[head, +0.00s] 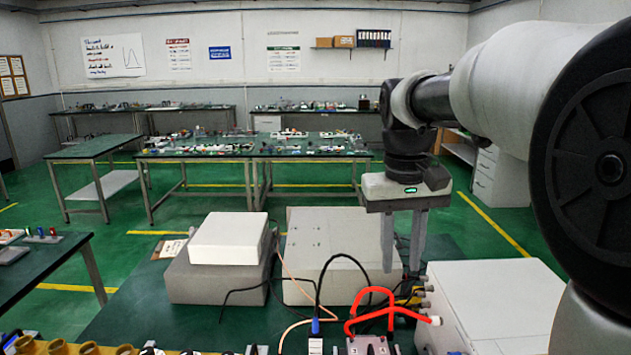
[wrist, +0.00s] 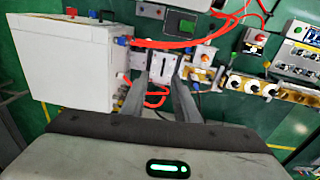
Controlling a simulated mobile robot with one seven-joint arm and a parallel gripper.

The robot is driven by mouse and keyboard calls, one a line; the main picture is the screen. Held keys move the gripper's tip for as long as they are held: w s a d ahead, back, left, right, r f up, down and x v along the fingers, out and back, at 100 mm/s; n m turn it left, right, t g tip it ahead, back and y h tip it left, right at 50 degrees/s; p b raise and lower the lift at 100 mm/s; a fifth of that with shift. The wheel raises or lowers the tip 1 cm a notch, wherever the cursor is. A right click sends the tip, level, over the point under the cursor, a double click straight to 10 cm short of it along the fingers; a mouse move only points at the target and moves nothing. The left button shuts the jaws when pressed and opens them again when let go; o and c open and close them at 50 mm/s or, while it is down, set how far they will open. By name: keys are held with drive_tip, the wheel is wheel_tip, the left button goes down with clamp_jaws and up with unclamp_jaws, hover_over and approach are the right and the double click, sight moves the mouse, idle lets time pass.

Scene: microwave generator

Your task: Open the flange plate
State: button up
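My gripper (head: 402,266) is open and empty, pointing down in the head view above the crowded bench, behind the red cables. In the wrist view my gripper (wrist: 160,78) has its two fingers apart, with a small pale metal plate-like part (wrist: 153,60) beyond and between the tips. I cannot tell for sure whether this part is the flange plate, or whether it is open or shut. The fingers seem apart from it. In the head view a similar small metal part (head: 367,346) shows at the bottom edge, partly cut off.
A white box (head: 500,300) with side connectors stands right of the red cables (head: 370,308). Grey boxes (head: 325,245) and a smaller white box (head: 228,238) stand left. Black and orange cables cross the bench. Brass-coloured waveguide parts (head: 90,348) line the front edge.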

drive_tip(key=s+f+t, duration=0.4)
drive_tip(key=s+t, duration=0.1)
drive_tip(key=s, duration=1.2)
drive_tip(key=g+h+b, duration=0.1)
drive_tip(key=g+b, duration=0.4)
drive_tip(key=b, duration=0.8)
hover_over(372, 352)
drive_tip(key=s+a, duration=0.2)
drive_tip(key=a, duration=0.2)
wheel_tip(372, 352, down, 12)
drive_tip(key=f, duration=0.1)
drive_tip(key=d+f+b, duration=0.1)
drive_tip(key=f, duration=0.4)
drive_tip(key=d+f+b, duration=0.1)
drive_tip(key=f, duration=0.4)
drive_tip(key=d+f+b, duration=0.1)
drive_tip(key=f, duration=0.5)
drive_tip(key=shift+d+f, duration=0.1)
drive_tip(key=shift+d, duration=0.15)
clamp_jaws()
